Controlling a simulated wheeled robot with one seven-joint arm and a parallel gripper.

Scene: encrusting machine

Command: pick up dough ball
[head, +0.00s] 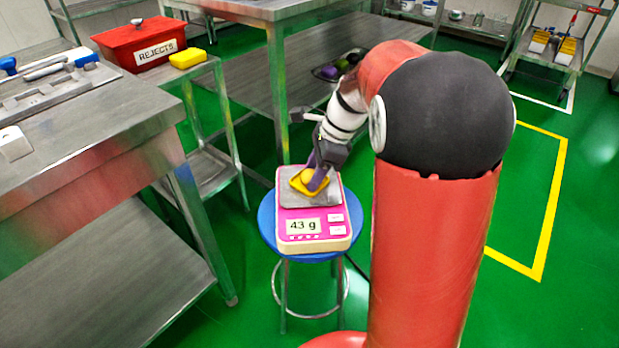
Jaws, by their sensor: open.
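The pale yellow dough ball (307,175) sits in a small yellow tray (297,188) on the grey plate of a pink scale (285,213). The scale's display reads 43 g. My gripper (316,178) is down at the ball, with a purple finger in front of its right side. The jaws are open; the far finger is mostly hidden, and I cannot tell whether either finger touches the ball.
The scale stands on a blue round stool (268,222). A steel table (90,140) is at the left. A red bin marked REJECTS (120,45) and a yellow block-like item (188,58) are on a smaller stand behind. Green floor is open at the right.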

